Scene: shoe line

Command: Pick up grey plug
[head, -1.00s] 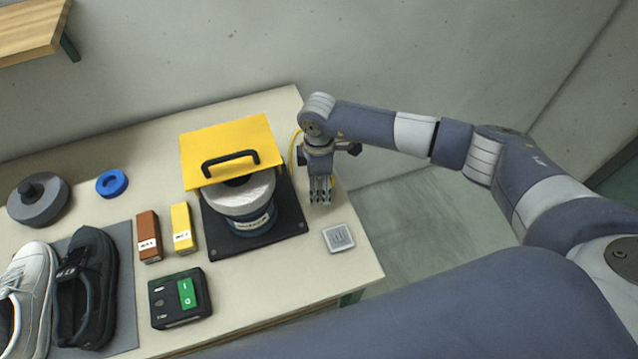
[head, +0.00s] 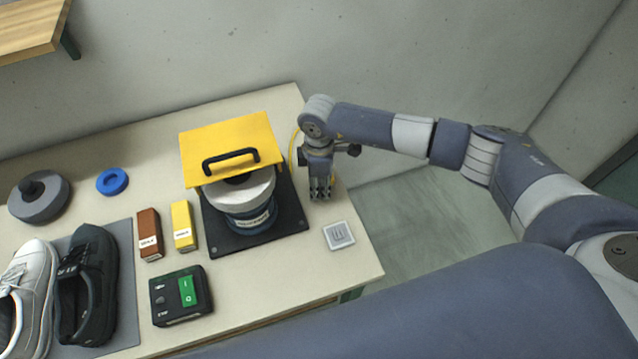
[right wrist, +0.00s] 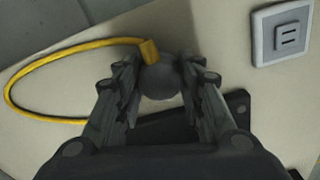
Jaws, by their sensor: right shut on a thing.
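The grey plug (right wrist: 163,82) is a rounded grey piece on the end of a yellow cable. It sits between the fingertips of my right gripper (right wrist: 158,88) in the right wrist view, and the fingers are shut on it. In the head view my right gripper (head: 321,192) points down over the table's right end, beside the black base plate, and its fingers hide most of the plug. I cannot tell whether the plug touches the table. My left gripper is not in view.
A light grey square socket plate (head: 339,235) lies just in front of my right gripper. The yellow cable (right wrist: 40,66) loops on the table.

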